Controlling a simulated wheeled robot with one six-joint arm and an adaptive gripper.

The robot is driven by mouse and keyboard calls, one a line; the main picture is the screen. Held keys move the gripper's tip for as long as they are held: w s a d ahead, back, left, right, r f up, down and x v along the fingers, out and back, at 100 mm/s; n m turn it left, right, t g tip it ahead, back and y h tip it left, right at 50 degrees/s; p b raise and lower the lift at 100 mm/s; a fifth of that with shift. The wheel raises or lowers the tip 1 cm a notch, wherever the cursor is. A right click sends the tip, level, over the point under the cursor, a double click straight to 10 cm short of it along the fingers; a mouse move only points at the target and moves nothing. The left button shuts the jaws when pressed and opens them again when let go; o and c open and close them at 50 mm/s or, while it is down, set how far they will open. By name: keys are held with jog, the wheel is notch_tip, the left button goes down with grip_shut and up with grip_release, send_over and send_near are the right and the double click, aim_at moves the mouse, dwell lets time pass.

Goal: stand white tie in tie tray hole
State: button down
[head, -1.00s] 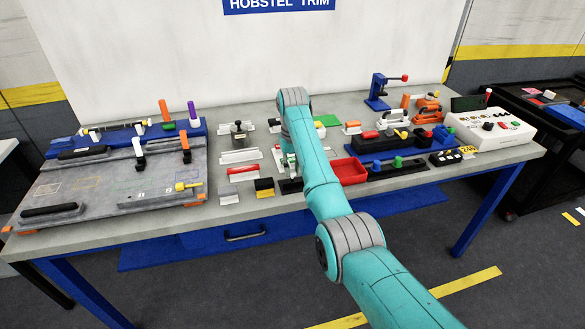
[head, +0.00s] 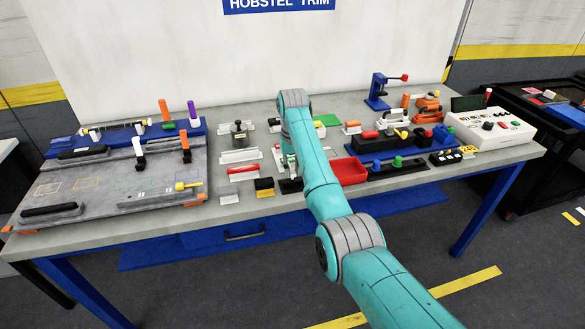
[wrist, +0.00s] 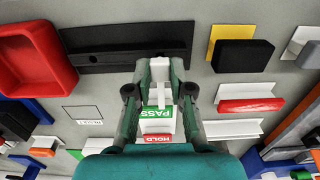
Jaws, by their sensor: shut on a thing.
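My gripper (wrist: 159,68) is shut on the white tie (wrist: 159,74), a slim white piece between its fingertips in the wrist view. A long black tray (wrist: 100,50) lies just beyond the fingertips, and the tie's far end overlaps its edge in the picture. I cannot tell whether the tie is in a hole or above it. In the head view my gripper (head: 289,165) is over the black tray (head: 291,186), mostly hidden by my arm. A white piece with green PASS and red HOLD labels (wrist: 155,124) shows between the fingers in the wrist view.
A red bin (head: 348,171) stands right of the tray. A black and yellow block (head: 264,187) and a white holder with a red piece (head: 243,173) are to its left. A grey board with tools (head: 110,185) fills the bench's left side. Several blocks crowd the right.

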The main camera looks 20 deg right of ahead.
aim_at(293, 173)
jog(key=shift+f, duration=1.05)
jog(key=c, duration=1)
grip_release()
jog(key=shift+o, duration=0.2)
notch_tip(293, 173, up, 8)
jog(key=shift+f, duration=0.25)
jog(key=shift+s, duration=0.15)
